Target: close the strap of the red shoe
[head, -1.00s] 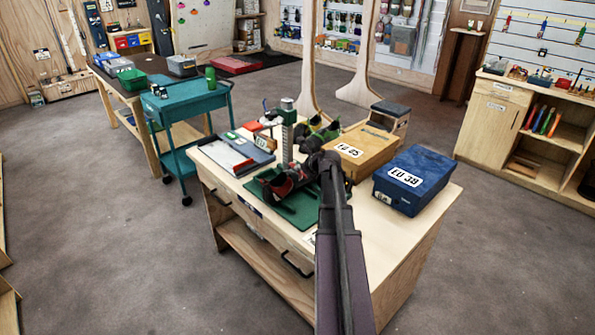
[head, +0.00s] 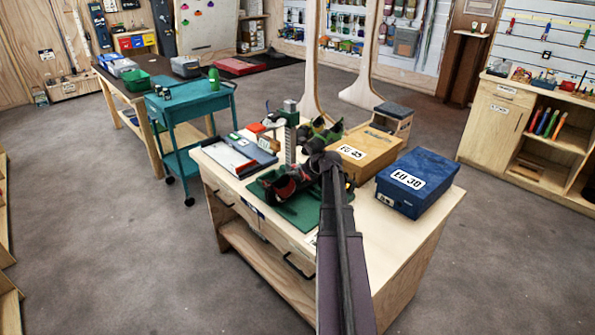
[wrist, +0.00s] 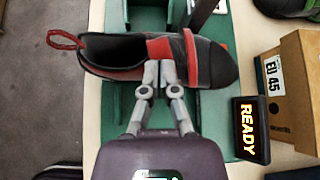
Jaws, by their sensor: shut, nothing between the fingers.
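The red shoe (wrist: 120,56), black and red with a red pull loop (wrist: 62,40) at its heel, lies with its toe to the right in the wrist view. It also shows in the head view (head: 283,182), on the green mat. A red strap piece (wrist: 160,48) and a dark band edged in red cross its upper near the opening. I cannot tell whether the strap is fastened. My gripper (wrist: 159,72) is shut and empty, its fingertips together at the shoe's near side, just below the red strap piece. Whether they touch is unclear. In the head view my arm hides the fingertips.
A small display reading READY (wrist: 251,130) stands right of my gripper. A green shoe (head: 318,133) and a measuring post (head: 290,140) stand behind the red shoe.

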